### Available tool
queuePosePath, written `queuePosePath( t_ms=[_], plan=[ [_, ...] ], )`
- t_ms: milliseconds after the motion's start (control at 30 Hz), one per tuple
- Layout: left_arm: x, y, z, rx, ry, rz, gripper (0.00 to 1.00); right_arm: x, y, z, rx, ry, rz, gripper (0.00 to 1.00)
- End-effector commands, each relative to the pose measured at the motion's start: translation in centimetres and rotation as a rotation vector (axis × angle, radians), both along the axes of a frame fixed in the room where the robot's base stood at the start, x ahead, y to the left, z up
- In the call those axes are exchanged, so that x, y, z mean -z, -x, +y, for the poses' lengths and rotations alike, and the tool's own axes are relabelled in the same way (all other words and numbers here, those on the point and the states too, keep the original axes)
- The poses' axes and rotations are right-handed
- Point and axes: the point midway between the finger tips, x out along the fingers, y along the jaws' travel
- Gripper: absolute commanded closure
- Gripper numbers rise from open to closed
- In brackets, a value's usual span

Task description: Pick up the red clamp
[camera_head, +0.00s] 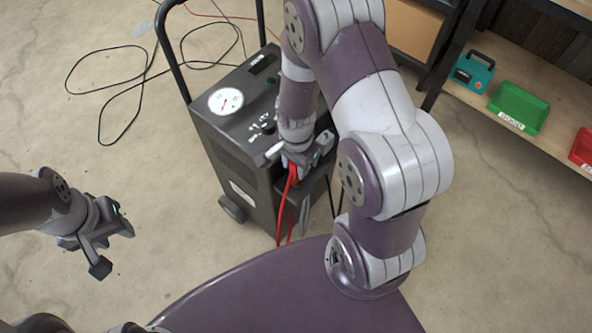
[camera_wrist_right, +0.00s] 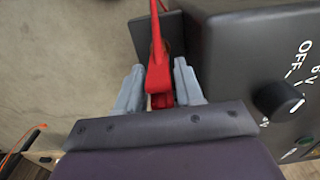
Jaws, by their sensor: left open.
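The red clamp (camera_head: 293,172) is at the front of the dark grey cart (camera_head: 222,140), with red cable hanging below it. My right gripper (camera_head: 299,162) is at the clamp, fingers pointing down. In the right wrist view, the clamp (camera_wrist_right: 158,72) stands between the two grey fingers of my right gripper (camera_wrist_right: 159,88). The fingers are very close to its sides; I cannot tell whether they press on it. The clamp's lower end is hidden behind the gripper body. My left gripper (camera_head: 112,246) is open and empty, left of the cart above the floor.
The cart has a round gauge (camera_head: 226,101), a knob (camera_wrist_right: 278,97) and a tall handle (camera_head: 172,55). A black cable (camera_head: 112,97) lies on the floor. A shelf (camera_head: 480,98) at the right holds a teal case (camera_head: 473,73), a green bin (camera_head: 519,107) and a red bin (camera_head: 583,149).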

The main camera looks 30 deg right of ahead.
Motion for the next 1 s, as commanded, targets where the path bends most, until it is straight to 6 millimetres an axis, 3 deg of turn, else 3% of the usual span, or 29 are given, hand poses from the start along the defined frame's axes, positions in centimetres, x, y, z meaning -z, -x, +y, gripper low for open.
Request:
queuePosePath(
  t_ms=[33, 133, 367, 400, 500, 833, 1000],
  plan=[
    [0.6, 0.0, 0.0, 0.0, 0.0, 0.0, 0.57, 1.3, 0.1, 0.0, 0.0, 0.0, 0.003, 0.64],
    [0.9, 0.0, 0.0, 0.0, 0.0, 0.0, 0.57, 2.6, 0.0, 0.0, 0.0, -0.001, 0.001, 0.64],
    [0.8, 0.0, 0.0, 0.0, 0.0, 0.0, 0.57, 2.9, 0.0, 0.0, -0.001, 0.0, -0.001, 0.64],
    [0.8, 0.0, 0.0, 0.0, 0.0, 0.0, 0.57, 2.9, 0.0, 0.0, -0.001, 0.0, -0.001, 0.67],
    [0.8, 0.0, 0.0, 0.0, 0.0, 0.0, 0.57, 2.8, 0.0, 0.0, -0.001, 0.0, 0.0, 1.0],
    [0.7, 0.0, 0.0, 0.0, 0.0, 0.0, 0.57, 2.6, 0.0, 0.0, -0.001, 0.001, -0.001, 1.0],
    [0.1, 0.0, 0.0, 0.0, 0.0, 0.0, 0.57, 0.8, -0.1, 0.0, -0.001, 0.0, -0.002, 1.0]
  ],
)
